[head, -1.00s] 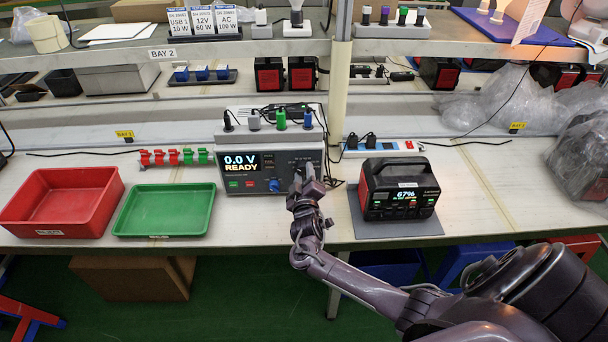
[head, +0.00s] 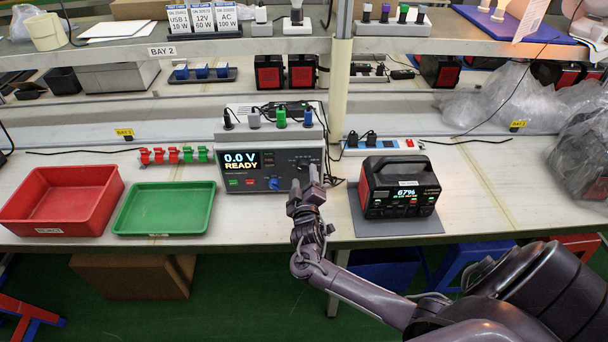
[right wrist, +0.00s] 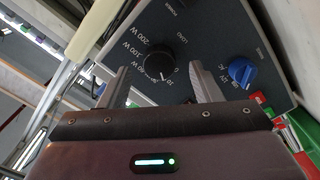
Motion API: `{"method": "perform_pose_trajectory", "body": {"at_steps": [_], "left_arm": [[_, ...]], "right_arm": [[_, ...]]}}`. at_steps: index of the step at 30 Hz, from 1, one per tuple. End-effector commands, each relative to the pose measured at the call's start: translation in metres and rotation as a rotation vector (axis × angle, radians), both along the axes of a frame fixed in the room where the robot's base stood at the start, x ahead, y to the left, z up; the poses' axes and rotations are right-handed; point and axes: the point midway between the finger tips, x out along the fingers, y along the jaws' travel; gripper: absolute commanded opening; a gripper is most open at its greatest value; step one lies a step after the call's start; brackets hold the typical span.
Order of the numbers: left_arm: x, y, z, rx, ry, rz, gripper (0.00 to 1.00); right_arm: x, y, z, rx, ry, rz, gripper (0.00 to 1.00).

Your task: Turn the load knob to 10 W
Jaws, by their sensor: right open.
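The tester (head: 235,185) stands on the bench with its screen reading 0.0 V READY. Its black load knob (right wrist: 158,66) shows in the right wrist view, ringed by a printed scale with 0, 10, 100 W and 200 W marks. A small pale mark on the knob faces the 0 and 10 end of the scale; I cannot tell exactly which. My right gripper (head: 307,178) is open in front of the panel's right part. In the right wrist view its fingers (right wrist: 163,86) stand apart on either side of the knob, apparently not touching it. My left gripper is out of view.
A blue knob (right wrist: 241,72) sits beside the load knob. A black and red power station (head: 399,188) showing 67% stands on a grey mat (head: 400,229) to the right. A green tray (head: 165,210) and a red bin (head: 62,202) are left. Plugs stand on top of the tester.

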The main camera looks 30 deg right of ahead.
Motion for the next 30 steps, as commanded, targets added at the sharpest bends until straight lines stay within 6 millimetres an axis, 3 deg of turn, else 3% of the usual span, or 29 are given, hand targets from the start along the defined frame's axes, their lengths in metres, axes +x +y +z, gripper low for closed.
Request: {"method": "perform_pose_trajectory", "body": {"at_steps": [3,9,30], "left_arm": [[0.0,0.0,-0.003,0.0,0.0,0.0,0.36],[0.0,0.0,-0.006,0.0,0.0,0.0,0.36],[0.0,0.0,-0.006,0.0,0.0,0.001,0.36]], "right_arm": [[-0.02,0.012,-0.002,0.003,0.001,0.001,0.58],[-0.041,0.025,-0.001,0.001,0.001,0.001,0.58],[-0.047,0.032,-0.004,0.039,0.018,0.007,0.58]]}}
